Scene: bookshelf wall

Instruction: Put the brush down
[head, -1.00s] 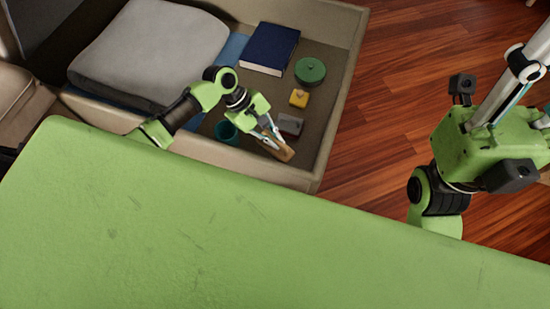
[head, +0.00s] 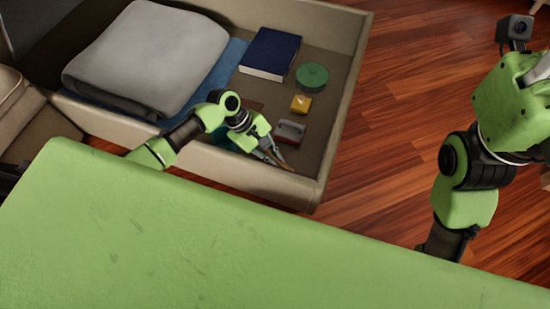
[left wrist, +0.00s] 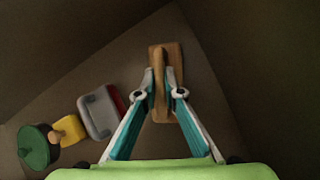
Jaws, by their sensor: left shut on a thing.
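The brush (left wrist: 172,62) is a brown wooden block with a raised wooden grip. My left gripper (left wrist: 160,84) is shut on it, a fingertip on each side of the grip. In the head view my left gripper (head: 276,157) reaches down into the open beige drawer (head: 262,179), near its front right corner, and hides most of the brush. I cannot tell whether the brush touches the drawer floor. My right gripper's body (head: 510,105) shows at the right edge, over the floor; its fingers are cut off by the frame.
Beside the brush lie a grey handled block (head: 291,131), a yellow block (head: 301,104) and a green round thing (head: 312,76). A dark blue book (head: 270,53) and folded grey blanket (head: 150,55) lie farther back. A green surface (head: 240,250) fills the foreground.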

